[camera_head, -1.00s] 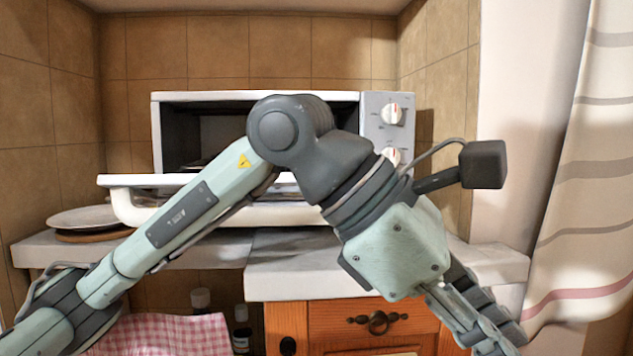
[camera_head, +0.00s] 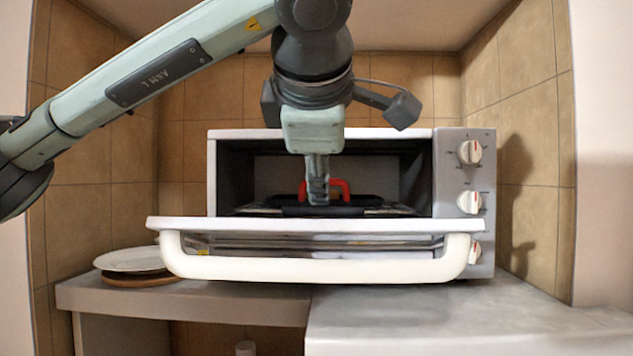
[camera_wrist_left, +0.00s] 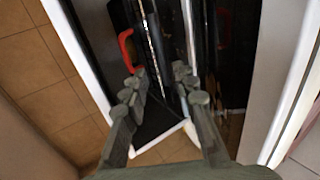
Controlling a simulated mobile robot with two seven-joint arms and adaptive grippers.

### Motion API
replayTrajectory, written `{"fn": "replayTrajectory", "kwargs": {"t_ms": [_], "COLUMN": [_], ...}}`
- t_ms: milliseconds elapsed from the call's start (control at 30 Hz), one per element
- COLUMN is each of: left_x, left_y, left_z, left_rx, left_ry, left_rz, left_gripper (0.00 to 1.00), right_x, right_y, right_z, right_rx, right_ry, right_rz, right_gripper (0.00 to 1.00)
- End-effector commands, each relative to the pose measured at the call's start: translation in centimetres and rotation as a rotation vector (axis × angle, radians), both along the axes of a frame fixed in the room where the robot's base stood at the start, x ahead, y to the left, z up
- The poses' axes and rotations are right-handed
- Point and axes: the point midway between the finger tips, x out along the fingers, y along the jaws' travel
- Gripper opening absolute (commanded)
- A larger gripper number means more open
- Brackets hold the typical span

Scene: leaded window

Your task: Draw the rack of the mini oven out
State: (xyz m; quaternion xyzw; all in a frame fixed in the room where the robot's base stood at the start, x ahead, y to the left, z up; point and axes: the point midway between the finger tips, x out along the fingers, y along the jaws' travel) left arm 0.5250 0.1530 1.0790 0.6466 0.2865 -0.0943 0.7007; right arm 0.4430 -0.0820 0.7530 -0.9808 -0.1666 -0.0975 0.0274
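The white mini oven (camera_head: 222,134) stands on the counter with its door (camera_head: 310,270) folded down towards me. Inside it, a dark pan or tray (camera_head: 345,210) with a red handle (camera_head: 341,188) sits at rack height. The rack seems to show as a thin strip (camera_head: 390,211) beside the pan; much of it is hidden. My left gripper (camera_head: 318,195) points down at the oven opening, in front of the red handle. In the left wrist view its fingers (camera_wrist_left: 158,78) are apart with nothing seen between them, beside the red handle (camera_wrist_left: 126,48). My right gripper is out of view.
Control knobs (camera_head: 470,152) line the oven's right side. A plate (camera_head: 130,260) on a brown board lies on the counter to the left. Tiled walls close in behind and at both sides. The counter front right (camera_head: 440,320) is clear.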

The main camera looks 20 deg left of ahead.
Motion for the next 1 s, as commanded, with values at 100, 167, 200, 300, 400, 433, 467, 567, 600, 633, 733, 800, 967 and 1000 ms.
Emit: {"fn": "replayTrajectory", "kwargs": {"t_ms": [100,167,200,300,400,433,467,567,600,633,733,800,967,1000], "left_x": [0.6,1.0,1.3,2.1,2.9,3.2,3.5,4.3,4.6,4.8,5.7,6.1,7.0,7.2], "left_y": [0.2,0.3,0.4,0.6,0.8,0.9,1.0,1.2,1.3,1.4,1.6,1.7,1.9,2.0], "left_z": [-0.4,-0.7,-0.9,-1.4,-1.9,-2.1,-2.3,-2.7,-2.9,-3.1,-3.7,-4.1,-4.6,-4.8], "left_rx": [0.0,-0.001,-0.001,-0.001,-0.002,-0.002,-0.002,-0.002,-0.002,-0.002,-0.002,-0.003,-0.003,-0.002], "left_ry": [0.002,0.002,0.002,0.002,0.002,0.001,0.002,0.002,0.001,0.002,0.001,0.002,0.001,0.001], "left_rz": [0.001,0.0,0.0,-0.001,0.0,-0.001,0.0,0.0,-0.001,0.0,-0.001,-0.002,-0.002,-0.003], "left_gripper": [0.28,0.28,0.28,0.28,0.28,0.28,0.28,0.28,0.28,0.28,0.28,0.28,0.28,0.28], "right_x": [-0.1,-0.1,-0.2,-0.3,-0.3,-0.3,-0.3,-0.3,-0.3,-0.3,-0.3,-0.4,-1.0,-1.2], "right_y": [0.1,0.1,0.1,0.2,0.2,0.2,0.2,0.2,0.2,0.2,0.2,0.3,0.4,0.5], "right_z": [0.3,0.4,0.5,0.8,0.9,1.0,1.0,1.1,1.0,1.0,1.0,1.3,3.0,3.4], "right_rx": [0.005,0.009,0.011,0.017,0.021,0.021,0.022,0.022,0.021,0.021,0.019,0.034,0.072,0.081], "right_ry": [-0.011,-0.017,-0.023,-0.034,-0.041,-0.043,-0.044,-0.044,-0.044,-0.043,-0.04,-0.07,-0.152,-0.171], "right_rz": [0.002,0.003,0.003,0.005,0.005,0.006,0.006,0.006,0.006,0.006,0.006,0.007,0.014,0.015], "right_gripper": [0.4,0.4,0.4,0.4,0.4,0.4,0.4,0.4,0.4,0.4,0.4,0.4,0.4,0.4]}}
